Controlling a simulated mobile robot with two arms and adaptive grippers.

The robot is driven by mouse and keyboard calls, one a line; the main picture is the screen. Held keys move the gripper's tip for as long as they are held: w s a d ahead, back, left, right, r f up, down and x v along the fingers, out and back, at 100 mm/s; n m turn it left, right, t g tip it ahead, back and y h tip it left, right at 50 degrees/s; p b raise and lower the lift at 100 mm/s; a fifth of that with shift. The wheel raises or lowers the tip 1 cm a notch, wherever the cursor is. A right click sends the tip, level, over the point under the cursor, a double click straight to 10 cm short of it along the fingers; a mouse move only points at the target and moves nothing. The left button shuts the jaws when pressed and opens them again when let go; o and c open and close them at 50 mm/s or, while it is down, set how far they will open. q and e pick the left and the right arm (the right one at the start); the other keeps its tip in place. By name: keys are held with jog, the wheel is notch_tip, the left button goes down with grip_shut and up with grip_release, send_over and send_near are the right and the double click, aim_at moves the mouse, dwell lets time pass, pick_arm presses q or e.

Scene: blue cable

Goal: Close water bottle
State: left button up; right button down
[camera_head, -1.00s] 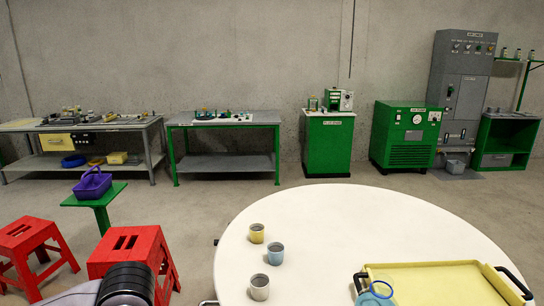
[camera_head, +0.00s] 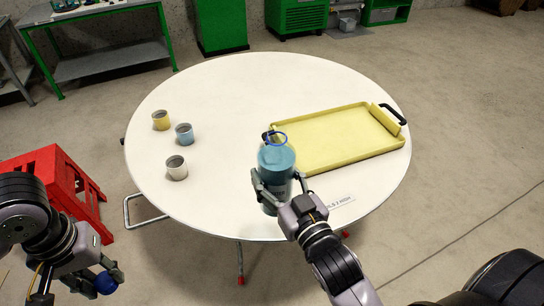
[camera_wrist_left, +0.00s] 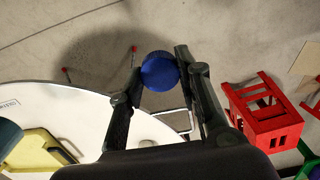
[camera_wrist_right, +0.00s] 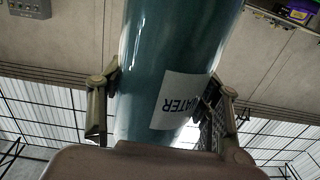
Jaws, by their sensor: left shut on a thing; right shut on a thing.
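The teal water bottle (camera_head: 277,160) stands upright at the front of the round white table, with a blue ring at its open-looking top. My right gripper (camera_head: 279,183) is shut around its body. The right wrist view shows the bottle (camera_wrist_right: 160,60) between the two fingers, with a white label reading WATER. I cannot tell whether its base touches the table. My left gripper (camera_head: 104,279) is shut on a round blue cap (camera_head: 106,284), off the table at the lower left, well apart from the bottle. The cap also shows between the fingertips in the left wrist view (camera_wrist_left: 159,72).
The white table (camera_head: 225,90) holds a yellow tray (camera_head: 335,140) right behind the bottle. A yellow cup (camera_head: 161,120), a blue cup (camera_head: 184,134) and a pale cup (camera_head: 176,168) stand at the left. A red stool (camera_head: 75,195) is near my left arm. The table's back is clear.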

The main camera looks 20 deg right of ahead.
jog(key=s+a+f+n+g+y, duration=0.1)
jog(key=a+n+g+y, duration=0.3)
jog(key=a+n+y, duration=0.3)
jog(key=a+y, duration=0.3)
jog(key=a, duration=0.2)
jog(key=shift+s+a+f, duration=0.3)
jog(key=shift+s, duration=0.1)
pick_arm(q)
jog(key=w+d+r+m, duration=0.2)
jog(key=w+d+r, duration=0.5)
jog(key=d+r, duration=0.3)
jog(key=d+r+m, duration=0.1)
jog(key=d+r, duration=1.1)
jog(key=d, duration=0.2)
jog(key=shift+s+r+m, duration=0.3)
jog(key=shift+s+r, duration=0.05)
jog(key=shift+s, duration=0.1)
jog(key=shift+f, duration=0.1)
